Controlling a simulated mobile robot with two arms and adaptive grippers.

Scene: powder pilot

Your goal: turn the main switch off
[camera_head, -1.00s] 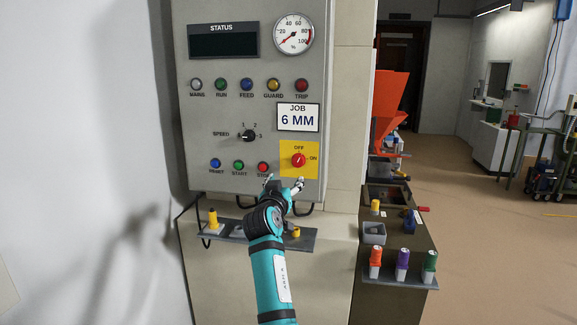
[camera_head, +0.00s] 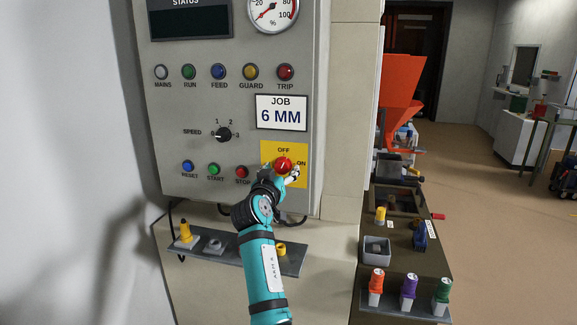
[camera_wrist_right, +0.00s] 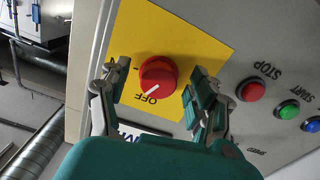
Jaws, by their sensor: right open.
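The main switch is a round red knob (camera_head: 283,166) on a yellow plate (camera_head: 270,150) marked OFF and ON, low on the right of the grey control panel (camera_head: 180,105). In the right wrist view, the knob (camera_wrist_right: 158,76) sits between the two spread fingers of my right gripper (camera_wrist_right: 157,90). There are gaps on both sides, and I see no grip on it. A pale mark is on the knob near the OFF label, but its exact setting is hard to tell. In the head view, my right gripper (camera_head: 281,176) partly covers the plate. My left gripper is out of view.
The red STOP button (camera_head: 242,172) is close left of the plate, beside green START (camera_head: 214,169) and blue RESET (camera_head: 188,166). A grey shelf (camera_head: 290,262) with small parts juts out below the panel. A bench with coloured bottles (camera_head: 409,286) stands at right.

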